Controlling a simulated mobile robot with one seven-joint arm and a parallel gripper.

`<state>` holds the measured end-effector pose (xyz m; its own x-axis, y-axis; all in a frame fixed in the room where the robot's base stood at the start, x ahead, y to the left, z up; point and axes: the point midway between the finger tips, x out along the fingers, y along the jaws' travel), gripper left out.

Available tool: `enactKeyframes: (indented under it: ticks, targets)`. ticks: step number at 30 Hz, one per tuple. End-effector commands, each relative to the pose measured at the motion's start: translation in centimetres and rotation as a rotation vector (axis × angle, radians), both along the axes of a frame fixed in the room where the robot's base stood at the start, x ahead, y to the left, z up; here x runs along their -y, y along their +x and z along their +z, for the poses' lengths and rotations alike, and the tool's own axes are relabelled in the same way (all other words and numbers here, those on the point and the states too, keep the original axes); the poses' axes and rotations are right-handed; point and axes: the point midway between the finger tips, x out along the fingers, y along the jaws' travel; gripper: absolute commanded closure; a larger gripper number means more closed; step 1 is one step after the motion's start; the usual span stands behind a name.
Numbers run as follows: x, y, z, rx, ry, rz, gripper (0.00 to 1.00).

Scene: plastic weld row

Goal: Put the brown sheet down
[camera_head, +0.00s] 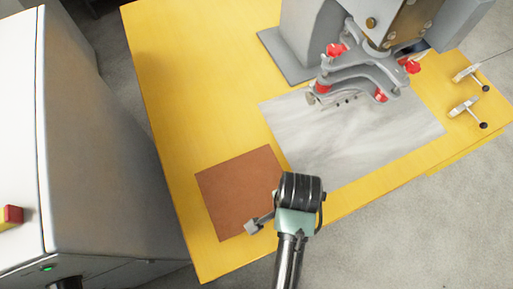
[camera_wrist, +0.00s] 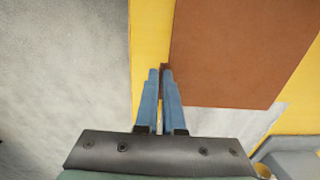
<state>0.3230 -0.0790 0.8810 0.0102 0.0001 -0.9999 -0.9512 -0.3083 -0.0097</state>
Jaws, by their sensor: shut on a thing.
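The brown sheet (camera_head: 236,190) is a flat square over the near left part of the yellow table, next to the grey sheet. It fills much of the wrist view (camera_wrist: 235,50). My gripper (camera_head: 250,229) is at its near edge in the head view. In the wrist view the blue fingers (camera_wrist: 164,72) are close together at the edge of the brown sheet, shut on it. The sheet looks level with the table top; I cannot tell whether it touches the table or hangs just above it. My wrist hides its near right corner in the head view.
The yellow table (camera_head: 185,95) has bare room left of and beyond the brown sheet. A grey sheet (camera_head: 350,145) lies to the right, under a grey machine head with red knobs (camera_head: 365,75). Two small clamps (camera_head: 466,106) sit far right. A white cabinet (camera_head: 95,150) stands left.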

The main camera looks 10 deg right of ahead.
Motion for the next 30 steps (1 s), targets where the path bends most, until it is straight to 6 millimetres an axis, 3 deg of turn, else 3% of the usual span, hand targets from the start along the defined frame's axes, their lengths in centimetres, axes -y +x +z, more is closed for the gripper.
enactKeyframes:
  ticks: [5, 12, 24, 30]
  targets:
    - [0.0, 0.0, -0.4, -0.001, 0.001, 0.000, 1.00]
    - [0.0, -0.1, -4.7, -0.004, 0.002, 0.001, 1.00]
    - [0.0, 0.0, -9.5, -0.001, 0.001, 0.001, 1.00]
    - [0.0, 0.0, -10.0, 0.002, 0.000, 0.001, 1.00]
